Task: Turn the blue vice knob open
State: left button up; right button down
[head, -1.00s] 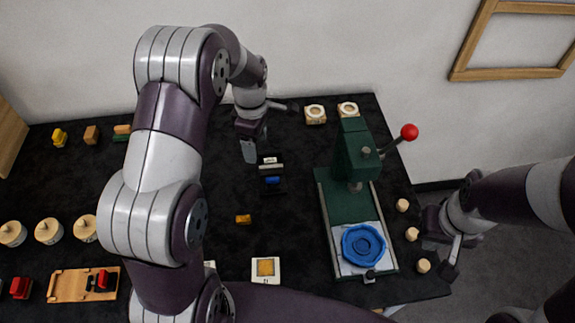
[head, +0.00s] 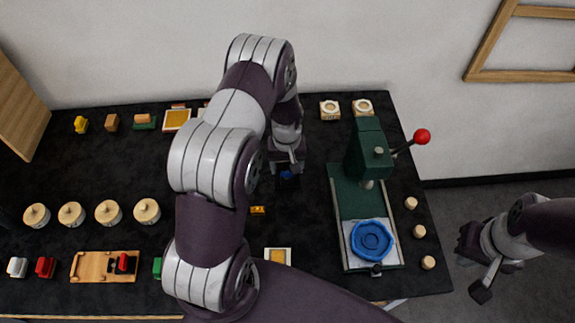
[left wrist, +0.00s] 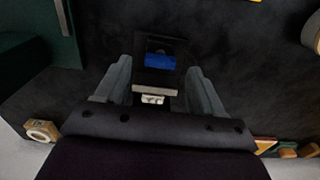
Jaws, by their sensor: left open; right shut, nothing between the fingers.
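The small dark vice (left wrist: 153,85) lies on the black table mat, with its blue knob (left wrist: 160,62) facing up in the left wrist view. My right gripper (head: 483,288) is shut and empty, off the table's right edge.
A green press (head: 352,195) with a red-tipped lever (head: 422,137) and a blue dish (head: 371,241) stands right of the vice. A small yellow block (head: 257,210) lies in front of it. Several round wooden pieces and red and white items sit at left.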

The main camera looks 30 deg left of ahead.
aim_at(287, 175)
pick_arm(q)
jog(key=shift+f, duration=1.15)
jog(key=c, duration=1.1)
jog(key=shift+o, duration=0.2)
jog(key=shift+n, duration=0.3)
jog(key=n+b, duration=0.1)
jog(key=n, duration=0.1)
jog(key=shift+n, duration=0.3)
jog(key=n+b, duration=0.1)
jog(key=n, duration=0.3)
jog(key=shift+n, duration=0.3)
jog(key=n+b, duration=0.1)
jog(key=n, duration=0.3)
jog(key=shift+n+b, duration=0.3)
jog(key=shift+n, duration=1.3)
jog(key=shift+w, duration=0.1)
